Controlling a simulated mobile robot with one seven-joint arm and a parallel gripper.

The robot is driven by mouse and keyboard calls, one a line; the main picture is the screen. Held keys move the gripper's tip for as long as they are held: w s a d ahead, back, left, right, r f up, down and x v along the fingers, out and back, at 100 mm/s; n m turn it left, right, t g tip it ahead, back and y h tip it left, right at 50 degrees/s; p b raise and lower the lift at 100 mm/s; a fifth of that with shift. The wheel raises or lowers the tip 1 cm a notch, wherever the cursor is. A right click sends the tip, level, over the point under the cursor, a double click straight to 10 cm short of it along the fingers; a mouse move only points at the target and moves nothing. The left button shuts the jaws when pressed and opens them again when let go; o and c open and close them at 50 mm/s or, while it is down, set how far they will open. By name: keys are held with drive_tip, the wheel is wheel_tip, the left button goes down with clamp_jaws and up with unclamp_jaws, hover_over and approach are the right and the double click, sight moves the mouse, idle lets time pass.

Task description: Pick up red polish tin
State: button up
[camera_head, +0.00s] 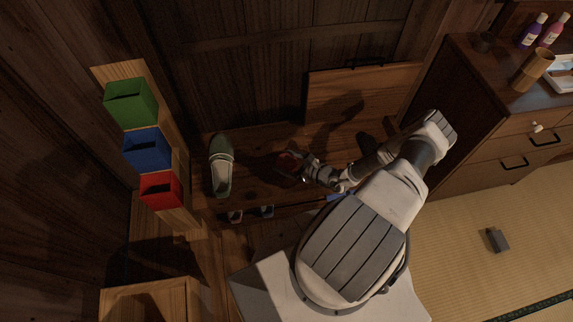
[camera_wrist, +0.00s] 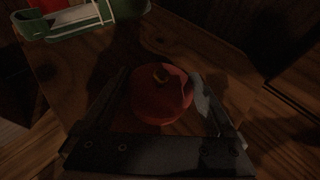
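My gripper (camera_wrist: 161,76) has one finger on each side of the tin in the wrist view. The fingers look spread, with a narrow gap on the left; the right finger is very close to the tin's edge, and contact there is unclear. In the head view my gripper (camera_head: 297,168) is at the tin's right side.
A green slipper (camera_head: 221,167) lies left of the tin on the wooden shelf (camera_head: 252,190). Green (camera_head: 130,101), blue (camera_head: 148,149) and red (camera_head: 160,189) boxes stand further left. A wooden board (camera_head: 350,95) leans behind. A drawer cabinet (camera_head: 500,125) stands at right. The lighting is dim.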

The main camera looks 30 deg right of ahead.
drive_tip(key=c, duration=0.5)
